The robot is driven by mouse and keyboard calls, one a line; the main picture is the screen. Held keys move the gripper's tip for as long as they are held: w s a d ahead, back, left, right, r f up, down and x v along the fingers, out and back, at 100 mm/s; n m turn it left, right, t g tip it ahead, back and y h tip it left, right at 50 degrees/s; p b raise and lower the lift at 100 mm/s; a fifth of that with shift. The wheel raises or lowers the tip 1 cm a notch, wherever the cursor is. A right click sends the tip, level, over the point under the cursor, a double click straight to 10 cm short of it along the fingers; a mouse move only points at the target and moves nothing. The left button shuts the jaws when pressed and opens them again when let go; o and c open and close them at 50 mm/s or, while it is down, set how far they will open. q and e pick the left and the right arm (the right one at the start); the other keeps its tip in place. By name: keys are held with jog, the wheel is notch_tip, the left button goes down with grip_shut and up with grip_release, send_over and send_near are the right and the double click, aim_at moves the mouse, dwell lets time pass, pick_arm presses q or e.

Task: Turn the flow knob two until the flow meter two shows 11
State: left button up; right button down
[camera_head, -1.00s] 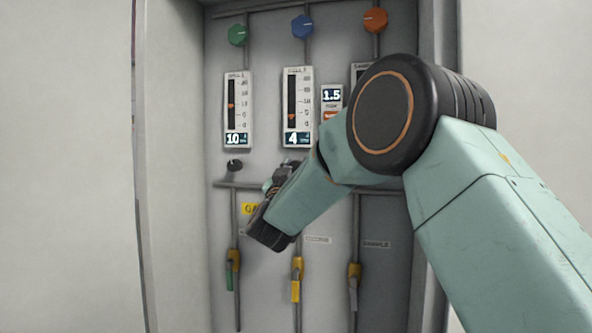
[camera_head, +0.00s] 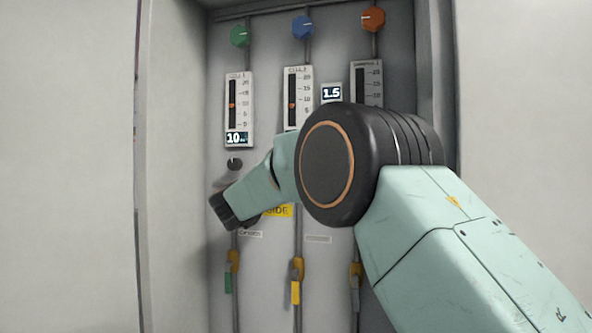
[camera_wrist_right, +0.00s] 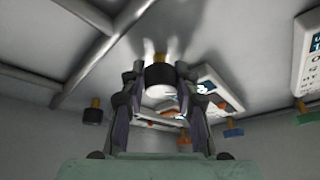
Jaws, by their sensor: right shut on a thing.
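Flow meter two (camera_head: 299,97) is the middle white scale in the head view. Its orange marker sits near the same height as that of flow meter one, but its number display is hidden behind my right arm. Flow knob two (camera_wrist_right: 160,80) is a black knob on a brass stem in the right wrist view. My right gripper (camera_wrist_right: 160,73) is shut on it, with one finger on each side. In the head view the knob and the right gripper are hidden behind my arm. My left gripper is not in view.
Flow meter one (camera_head: 238,110) reads 10, with a black knob (camera_head: 234,164) below it. Green (camera_head: 239,36), blue (camera_head: 302,27) and orange (camera_head: 373,19) knobs line the top. Another black knob (camera_wrist_right: 93,114) is left of my gripper in the wrist view. Yellow-handled valves hang low.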

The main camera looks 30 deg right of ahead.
jog(key=m+g, duration=0.1)
jog(key=m, duration=0.2)
jog(key=shift+r+m+g, duration=0.1)
jog(key=shift+m+g, duration=0.2)
jog(key=shift+m+g+y, duration=0.3)
jog(key=shift+m+g, duration=0.4)
jog(key=shift+m, duration=1.5)
jog(key=c, duration=1)
grip_release()
